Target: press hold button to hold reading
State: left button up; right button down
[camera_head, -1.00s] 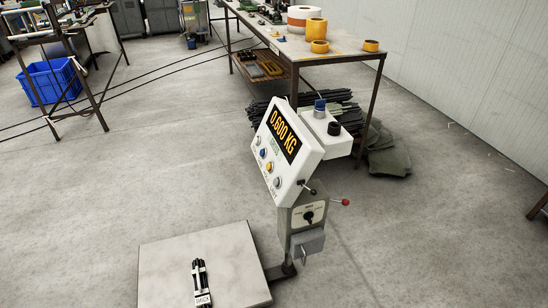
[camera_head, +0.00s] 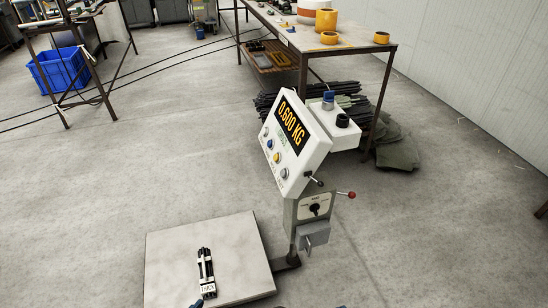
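A white scale indicator (camera_head: 313,150) stands tilted on a grey post right of the middle. Its dark display (camera_head: 291,126) reads 0.600 KG in orange. Below the display is a row of round buttons, among them a blue button (camera_head: 270,143), a yellow button (camera_head: 277,157) and a pale button (camera_head: 284,173). Their labels are too small to read, so I cannot tell which is hold. A bundle of black rods (camera_head: 205,266) with a white label lies on the scale platform (camera_head: 170,260). Only small dark-blue tips, apparently of my grippers, show at the bottom edge, away from the buttons.
A grey box with a knob (camera_head: 315,208) and a red-tipped lever (camera_head: 346,195) sit below the indicator. A workbench (camera_head: 350,50) with tape rolls stands behind it. A blue crate (camera_head: 55,72) is at the far left. The floor left of the scale is clear.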

pick_arm(q)
grip_shut()
dwell(0.3)
dwell(0.8)
